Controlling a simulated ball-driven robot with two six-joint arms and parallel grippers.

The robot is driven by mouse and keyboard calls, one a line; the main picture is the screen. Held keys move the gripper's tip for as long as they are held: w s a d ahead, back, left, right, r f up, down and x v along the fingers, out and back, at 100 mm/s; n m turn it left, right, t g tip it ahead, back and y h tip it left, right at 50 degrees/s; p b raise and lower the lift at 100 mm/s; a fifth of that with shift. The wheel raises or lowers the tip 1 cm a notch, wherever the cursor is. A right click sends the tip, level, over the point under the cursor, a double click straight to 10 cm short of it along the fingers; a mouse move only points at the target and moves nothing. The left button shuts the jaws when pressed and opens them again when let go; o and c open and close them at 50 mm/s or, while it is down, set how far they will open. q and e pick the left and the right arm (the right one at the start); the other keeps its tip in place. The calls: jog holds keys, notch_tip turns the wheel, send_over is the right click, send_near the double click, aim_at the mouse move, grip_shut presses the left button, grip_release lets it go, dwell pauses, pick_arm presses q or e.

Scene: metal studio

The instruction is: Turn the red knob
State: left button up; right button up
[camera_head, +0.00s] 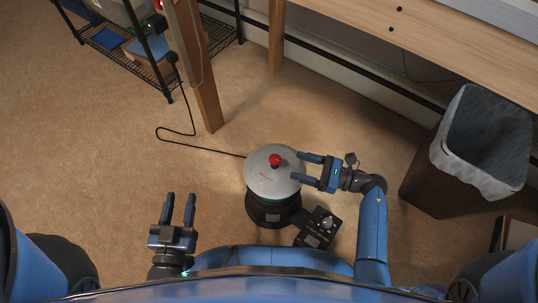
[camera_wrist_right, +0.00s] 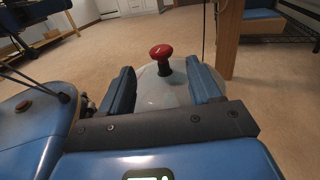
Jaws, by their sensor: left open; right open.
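The red knob (camera_head: 275,160) stands upright at the centre of a round silver lid on a dark-based device (camera_head: 262,181). In the right wrist view the red knob (camera_wrist_right: 162,52) shows beyond and between the fingers on its dark stem, with the pale lid (camera_wrist_right: 160,88) below. My right gripper (camera_head: 304,168) is open beside the lid's right edge, fingers pointing left toward the knob, with nothing between them. The open fingers also show in the right wrist view (camera_wrist_right: 160,85). My left gripper (camera_head: 180,196) is open and empty, left of the device, away from it.
A control box (camera_head: 318,227) sits at the device's lower right. A bin with a grey liner (camera_head: 485,140) stands at right. A wire shelf (camera_head: 155,60) is at upper left. Open floor lies left.

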aim_at(273, 158)
jog(key=b+x, duration=0.3)
jog(key=x, duration=0.6)
jog(key=shift+f, duration=0.15)
jog(key=shift+w+a, duration=0.2)
jog(key=shift+a, duration=0.5)
jog(key=c, duration=1)
